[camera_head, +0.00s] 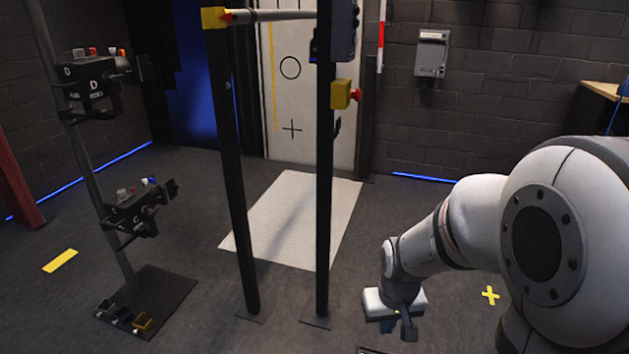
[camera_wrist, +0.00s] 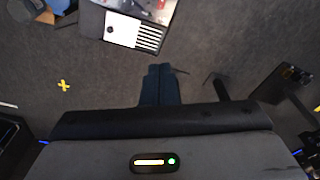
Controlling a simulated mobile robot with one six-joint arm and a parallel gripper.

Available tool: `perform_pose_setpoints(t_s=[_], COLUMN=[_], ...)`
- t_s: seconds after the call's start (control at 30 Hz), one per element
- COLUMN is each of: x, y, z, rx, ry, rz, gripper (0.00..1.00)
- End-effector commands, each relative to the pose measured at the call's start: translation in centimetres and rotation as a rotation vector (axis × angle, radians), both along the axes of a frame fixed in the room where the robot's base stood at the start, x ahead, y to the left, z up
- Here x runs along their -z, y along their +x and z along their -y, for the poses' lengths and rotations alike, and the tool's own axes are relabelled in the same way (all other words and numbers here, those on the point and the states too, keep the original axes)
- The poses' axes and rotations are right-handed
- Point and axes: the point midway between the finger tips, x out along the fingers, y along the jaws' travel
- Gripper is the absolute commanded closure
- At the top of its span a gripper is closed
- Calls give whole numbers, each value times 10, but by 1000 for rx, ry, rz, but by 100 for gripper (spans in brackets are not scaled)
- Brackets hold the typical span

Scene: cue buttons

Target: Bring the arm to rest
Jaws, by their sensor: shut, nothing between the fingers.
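My arm comes in from the right side of the head view and bends down at the wrist. My gripper (camera_head: 402,328) hangs low over the dark floor, right of the black posts, apart from everything around it. In the wrist view my gripper's dark fingers (camera_wrist: 161,72) are together with nothing between them. The button stand (camera_head: 84,180) is at the left, with a cluster of buttons high up (camera_head: 95,85) and another lower (camera_head: 135,212). Its buttons are out of my gripper's reach of contact.
Two upright black posts (camera_head: 232,200) (camera_head: 323,200) stand mid-floor, with a yellow box and red button (camera_head: 345,94) on the right one. A white mat (camera_head: 290,220) lies behind them. A yellow cross (camera_head: 490,295) marks open floor at right. A grey wall box (camera_head: 432,53) hangs behind.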

Motion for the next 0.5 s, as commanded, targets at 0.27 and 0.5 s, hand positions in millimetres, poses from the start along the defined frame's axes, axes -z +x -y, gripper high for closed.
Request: perform_pose_setpoints(t_s=[0.27, 0.5], x=[-177, -258], y=[-51, -91], z=[0, 0], rx=[51, 85], ry=[8, 13], rz=[65, 97], gripper=[100, 100])
